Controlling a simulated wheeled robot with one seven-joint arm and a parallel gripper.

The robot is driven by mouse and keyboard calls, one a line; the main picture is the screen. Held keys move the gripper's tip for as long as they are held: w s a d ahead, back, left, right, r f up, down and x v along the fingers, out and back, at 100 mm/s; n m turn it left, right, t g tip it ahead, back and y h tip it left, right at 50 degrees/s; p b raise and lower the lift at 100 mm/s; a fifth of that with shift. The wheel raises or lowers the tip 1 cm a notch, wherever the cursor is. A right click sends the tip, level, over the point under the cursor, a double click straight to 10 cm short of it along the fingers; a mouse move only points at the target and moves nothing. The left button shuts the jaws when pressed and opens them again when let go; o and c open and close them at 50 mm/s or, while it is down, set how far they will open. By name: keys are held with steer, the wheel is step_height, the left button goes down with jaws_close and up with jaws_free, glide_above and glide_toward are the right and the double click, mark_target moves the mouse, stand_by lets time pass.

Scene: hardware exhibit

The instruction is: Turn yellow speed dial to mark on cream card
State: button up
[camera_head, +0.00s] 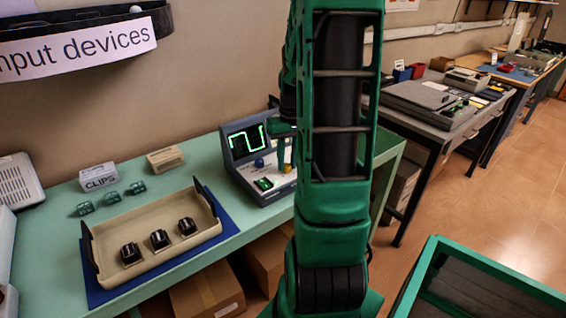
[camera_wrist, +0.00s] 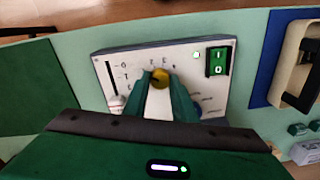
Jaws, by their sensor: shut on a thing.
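The yellow dial (camera_wrist: 161,76) sits on the pale panel of a grey console (camera_wrist: 112,60) in the wrist view, with a numbered scale printed around it. My gripper (camera_wrist: 160,84) is shut on the dial, one green finger on each side. In the head view the console (camera_head: 240,170) stands on the mint table with a lit green trace on its screen, and my arm covers part of it. A cream card or block (camera_head: 165,158) stands at the back of the table; its print is too small to read.
On the console are a green rocker switch (camera_wrist: 217,62), a white slider knob (camera_wrist: 116,104) and a blue knob (camera_head: 259,162). Left of it, a beige tray (camera_head: 150,262) holds three black knobs on a blue mat. A CLIPS box (camera_head: 98,178) stands behind.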

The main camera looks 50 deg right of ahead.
mark_target(287, 166)
steer(key=m, duration=0.6)
steer(key=shift+w+a+m, duration=0.2)
steer(key=shift+a+m, duration=0.1)
stand_by(0.4)
steer(key=o, duration=1)
steer(key=shift+o, duration=0.2)
steer(key=shift+d, duration=0.1)
step_height(287, 166, up, 11)
steer(key=shift+s+f, duration=0.15)
steer(key=shift+s, duration=0.05)
